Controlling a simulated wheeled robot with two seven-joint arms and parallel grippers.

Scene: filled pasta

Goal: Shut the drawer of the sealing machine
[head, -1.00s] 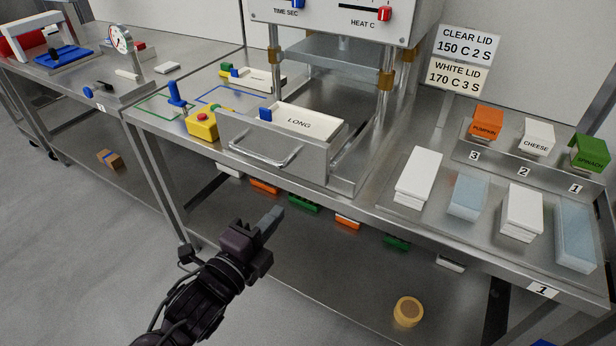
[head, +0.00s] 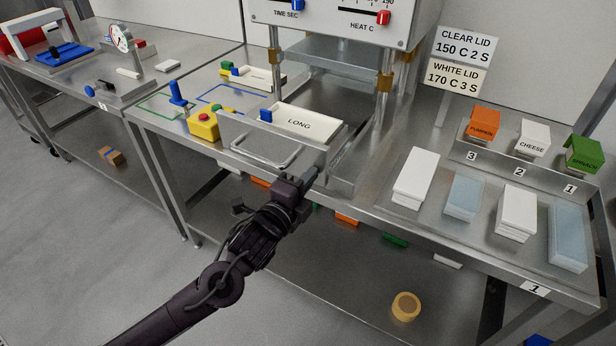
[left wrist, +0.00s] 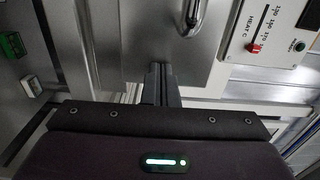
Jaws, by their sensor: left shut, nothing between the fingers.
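The sealing machine (head: 335,12) stands at the back middle of the table in the head view. Its drawer is pulled out toward me, with a metal front (head: 250,137), a bar handle (head: 268,158) and a white tray marked LONG (head: 300,122) inside. My left gripper (head: 312,176) is shut and empty, its fingertips just below and in front of the right part of the drawer front. In the left wrist view the shut fingers (left wrist: 159,75) point at a metal panel, with the handle above them. I cannot tell whether they touch. My right gripper is out of view.
A yellow box with a red button (head: 203,124) stands left of the drawer. White (head: 416,178) and clear (head: 464,198) stacks lie to the right, before the pumpkin, cheese and spinach blocks (head: 532,140). A lower shelf (head: 330,270) holds several small items.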

